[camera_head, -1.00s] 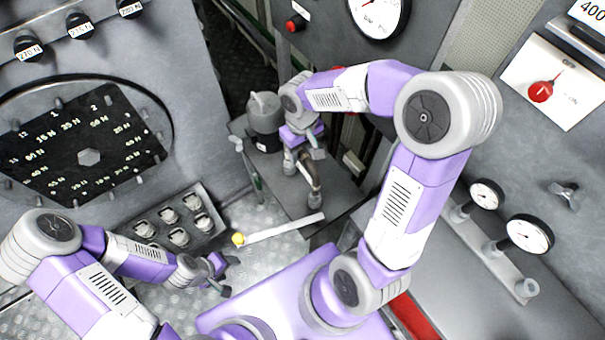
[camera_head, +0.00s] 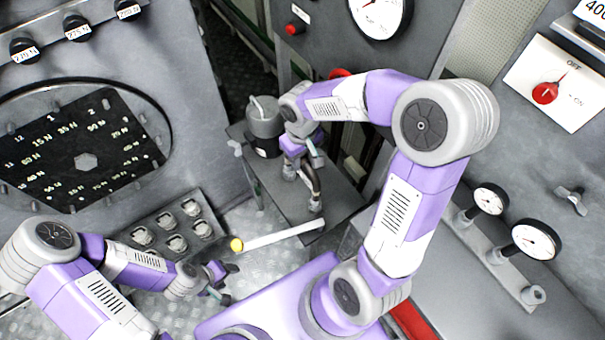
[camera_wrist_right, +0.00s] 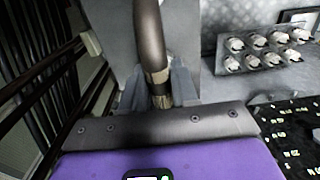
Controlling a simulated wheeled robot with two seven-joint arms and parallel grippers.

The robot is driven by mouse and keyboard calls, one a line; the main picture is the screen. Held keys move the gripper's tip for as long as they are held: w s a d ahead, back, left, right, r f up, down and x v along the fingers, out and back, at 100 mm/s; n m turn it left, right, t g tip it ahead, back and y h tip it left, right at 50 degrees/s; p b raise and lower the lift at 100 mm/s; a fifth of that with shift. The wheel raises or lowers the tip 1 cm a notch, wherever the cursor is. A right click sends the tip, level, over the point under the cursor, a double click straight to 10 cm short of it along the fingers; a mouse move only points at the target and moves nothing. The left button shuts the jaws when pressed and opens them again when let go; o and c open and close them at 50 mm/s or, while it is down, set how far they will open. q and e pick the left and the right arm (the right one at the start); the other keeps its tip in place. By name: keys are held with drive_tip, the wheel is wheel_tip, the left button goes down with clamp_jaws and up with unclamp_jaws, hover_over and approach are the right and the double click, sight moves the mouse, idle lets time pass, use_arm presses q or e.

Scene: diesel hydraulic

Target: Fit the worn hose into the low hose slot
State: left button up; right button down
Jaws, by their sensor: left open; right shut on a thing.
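The worn hose (camera_wrist_right: 149,35) is a brown-grey tube in the right wrist view, with a frayed tan band (camera_wrist_right: 159,84) low on it. My right gripper (camera_wrist_right: 158,93) is shut around the hose at this band. In the head view the hose (camera_head: 316,181) looks thin and dark below my right gripper (camera_head: 303,160), with a grey end over the grey bench (camera_head: 341,196). Whether that end touches anything is unclear. I cannot make out the low hose slot for certain. My left gripper (camera_head: 228,280) is open and empty above the metal floor.
A white tube with a yellow end (camera_head: 281,236) lies at the bench's front edge. A grey canister (camera_head: 264,125) stands at the back of the bench. A tray of several pale fittings (camera_head: 208,230) is to the left. Gauges (camera_head: 536,239) stand on the right.

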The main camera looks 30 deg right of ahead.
drive_tip(key=shift+r, duration=0.2)
drive_tip(key=shift+r+p, duration=1)
drive_tip(key=shift+r, duration=0.25)
drive_tip(key=shift+r+p, duration=1.05)
drive_tip(key=shift+r, duration=0.15)
drive_tip(key=shift+r+p, duration=1)
drive_tip(key=shift+r, duration=0.15)
